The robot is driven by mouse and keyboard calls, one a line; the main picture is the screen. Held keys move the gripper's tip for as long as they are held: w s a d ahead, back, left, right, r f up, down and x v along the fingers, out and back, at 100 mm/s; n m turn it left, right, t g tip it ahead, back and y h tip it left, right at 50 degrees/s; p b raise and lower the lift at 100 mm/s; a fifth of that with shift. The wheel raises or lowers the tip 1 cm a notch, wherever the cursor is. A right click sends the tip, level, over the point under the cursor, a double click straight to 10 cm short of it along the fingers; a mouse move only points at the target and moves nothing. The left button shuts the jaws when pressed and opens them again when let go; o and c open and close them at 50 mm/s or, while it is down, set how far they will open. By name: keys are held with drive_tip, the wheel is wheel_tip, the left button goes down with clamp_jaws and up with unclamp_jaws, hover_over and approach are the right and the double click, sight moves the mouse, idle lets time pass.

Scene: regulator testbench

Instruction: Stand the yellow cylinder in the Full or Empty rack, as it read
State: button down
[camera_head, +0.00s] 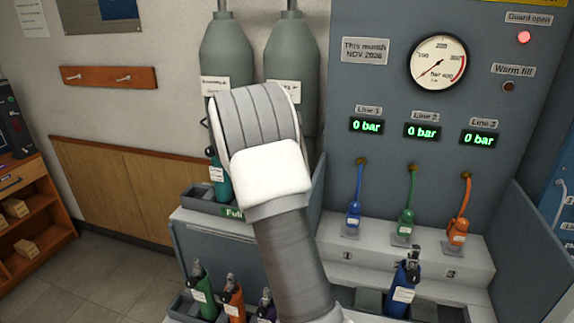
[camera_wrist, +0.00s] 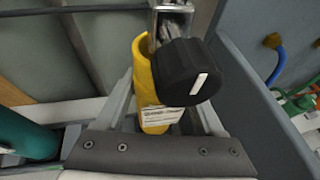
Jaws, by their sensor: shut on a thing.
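The yellow cylinder (camera_wrist: 143,75) is in the wrist view, with a black knob (camera_wrist: 186,72), a metal valve on top and a white label on its side. My gripper (camera_wrist: 165,110) is shut on it, one finger on each side. In the head view my arm hides the gripper and the yellow cylinder. The Full rack (camera_head: 232,211) shows partly behind my arm, with a teal cylinder (camera_head: 216,172) standing in its left part. A teal cylinder also shows at the left of the wrist view (camera_wrist: 28,135). I cannot see an Empty label.
Green (camera_head: 200,290), orange (camera_head: 232,298) and purple cylinders stand in a front rack. A blue cylinder (camera_head: 404,288) stands front right. The gauge (camera_head: 438,62) needle points low left. Lines 1 to 3 read 0 bar; the Guard open lamp (camera_head: 524,38) is red. Two large grey cylinders stand behind.

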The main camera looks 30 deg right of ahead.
drive_tip(key=shift+f+b, duration=1.8)
drive_tip(key=shift+f, duration=0.25)
drive_tip(key=shift+f+b, duration=0.65)
unclamp_jaws()
drive_tip(key=shift+f, duration=0.2)
drive_tip(key=p+v, duration=0.1)
drive_tip(key=v, duration=1.6)
drive_tip(key=shift+r, duration=0.25)
drive_tip(key=shift+s+a, duration=0.1)
drive_tip(key=shift+a, duration=0.1)
